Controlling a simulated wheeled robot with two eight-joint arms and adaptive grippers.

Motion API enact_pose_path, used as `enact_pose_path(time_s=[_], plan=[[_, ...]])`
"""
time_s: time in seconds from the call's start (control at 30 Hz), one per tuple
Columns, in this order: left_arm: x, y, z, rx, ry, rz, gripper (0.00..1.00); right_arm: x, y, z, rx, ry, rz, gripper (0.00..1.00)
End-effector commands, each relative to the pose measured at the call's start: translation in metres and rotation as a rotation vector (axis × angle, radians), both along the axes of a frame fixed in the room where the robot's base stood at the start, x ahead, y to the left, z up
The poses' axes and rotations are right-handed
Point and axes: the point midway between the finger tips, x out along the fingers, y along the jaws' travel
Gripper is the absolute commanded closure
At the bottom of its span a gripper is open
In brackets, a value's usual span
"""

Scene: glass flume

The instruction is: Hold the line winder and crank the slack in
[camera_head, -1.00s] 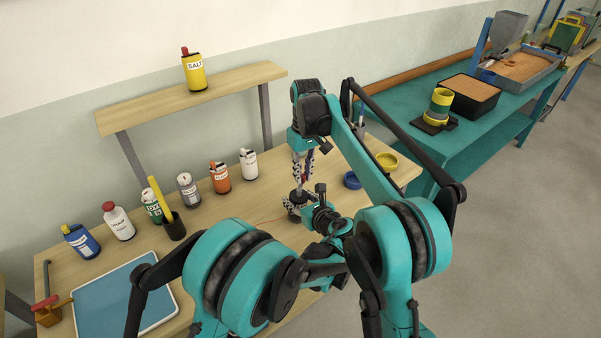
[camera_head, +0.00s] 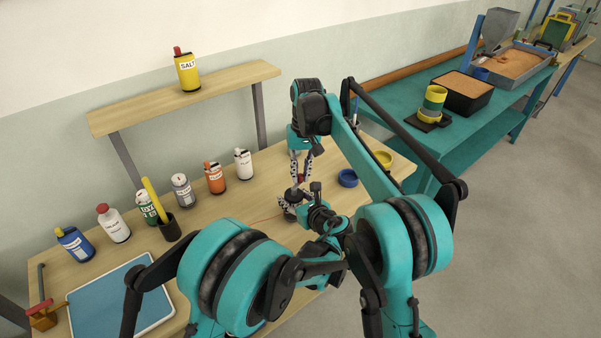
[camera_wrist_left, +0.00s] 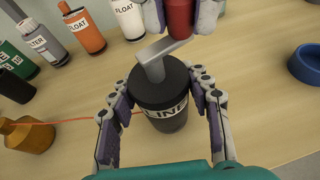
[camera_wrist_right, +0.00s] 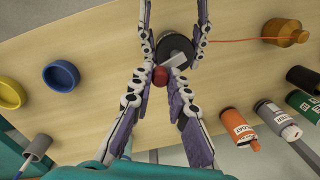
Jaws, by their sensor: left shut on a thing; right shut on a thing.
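The line winder (camera_wrist_left: 160,97) is a dark grey cylinder with a partly covered white label, upright on the wooden table. My left gripper (camera_wrist_left: 162,82) is shut around its body, one finger on each side. A light grey crank arm (camera_wrist_left: 165,50) sits on top, with a red knob (camera_wrist_left: 180,18) at its end. My right gripper (camera_wrist_right: 160,82) is shut on this knob, which also shows in the right wrist view (camera_wrist_right: 160,76). An orange line (camera_wrist_right: 243,40) runs from the winder to a brass-coloured weight (camera_wrist_right: 287,32). In the head view the arms partly hide the winder.
Several labelled bottles stand left of the winder, including an orange one (camera_head: 215,178). A dark cup (camera_head: 170,229) holds a yellow stick. A blue tray (camera_head: 118,300) lies front left. A blue dish (camera_head: 348,178) and a yellow dish (camera_head: 383,158) sit to the right.

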Motion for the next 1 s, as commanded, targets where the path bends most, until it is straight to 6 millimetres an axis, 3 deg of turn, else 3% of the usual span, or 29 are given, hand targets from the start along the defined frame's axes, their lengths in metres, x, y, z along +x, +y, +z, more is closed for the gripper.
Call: enact_pose_path(time_s=[0.07, 0.1, 0.17, 0.57, 1.0], plan=[[0.0, 0.0, 0.0, -0.001, 0.001, 0.001, 0.85, 0.0, -0.001, 0.0, -0.001, 0.0, 0.0, 1.0], [0.0, 0.0, 0.0, -0.001, 0.001, 0.001, 0.85, 0.0, -0.001, 0.0, -0.001, 0.0, 0.0, 0.79], [0.0, 0.0, 0.0, -0.001, 0.001, 0.001, 0.85, 0.0, -0.001, 0.0, -0.001, 0.0, 0.0, 0.63], [0.0, 0.0, 0.0, 0.0, 0.001, 0.001, 0.85, 0.001, 0.0, 0.006, -0.001, 0.0, 0.001, 0.62], [0.0, 0.0, 0.0, 0.0, 0.0, 0.001, 0.85, 0.003, -0.006, 0.091, -0.001, 0.0, 0.0, 0.62]])
